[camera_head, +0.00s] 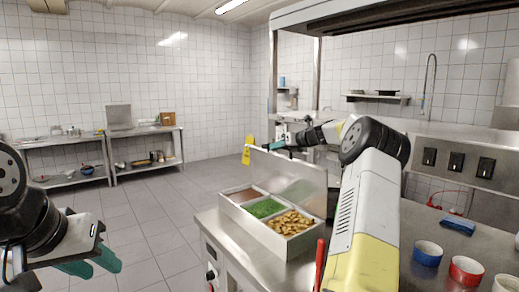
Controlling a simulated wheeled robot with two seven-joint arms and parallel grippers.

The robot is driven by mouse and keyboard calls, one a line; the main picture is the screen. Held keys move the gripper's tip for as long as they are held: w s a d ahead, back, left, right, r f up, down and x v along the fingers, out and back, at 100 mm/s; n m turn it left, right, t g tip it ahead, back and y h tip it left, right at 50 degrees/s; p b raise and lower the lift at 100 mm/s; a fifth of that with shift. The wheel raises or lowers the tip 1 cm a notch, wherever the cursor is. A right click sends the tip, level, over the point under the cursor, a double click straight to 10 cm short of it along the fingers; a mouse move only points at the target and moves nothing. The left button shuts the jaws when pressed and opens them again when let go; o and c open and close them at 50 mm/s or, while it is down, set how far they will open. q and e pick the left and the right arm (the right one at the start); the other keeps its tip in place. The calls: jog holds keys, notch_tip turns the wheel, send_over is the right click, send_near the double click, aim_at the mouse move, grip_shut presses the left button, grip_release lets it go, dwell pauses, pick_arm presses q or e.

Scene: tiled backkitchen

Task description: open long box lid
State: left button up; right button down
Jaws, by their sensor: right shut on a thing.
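The long box (279,238) stands on the steel counter, with green, golden-brown and reddish-brown contents in its compartments. Its lid (313,179) is raised and stands steeply along the back of the box, so the contents lie uncovered. My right gripper (265,148) is shut on the upper left corner of the lid. My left gripper (99,267) is open and empty at the lower left, well away from the box.
A red stick-like thing (320,265) stands near the box. A yellow sign (247,150) is behind. Floor at left is clear.

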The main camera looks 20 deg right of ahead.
jog(key=shift+d+f, duration=0.15)
jog(key=shift+f, duration=0.05)
jog(key=c, duration=1.8)
grip_release()
jog(key=shift+o, duration=0.2)
jog(key=shift+r, duration=0.1)
jog(key=v, duration=0.7)
jog(key=shift+s+d+r, duration=0.15)
jog(key=shift+s, duration=0.15)
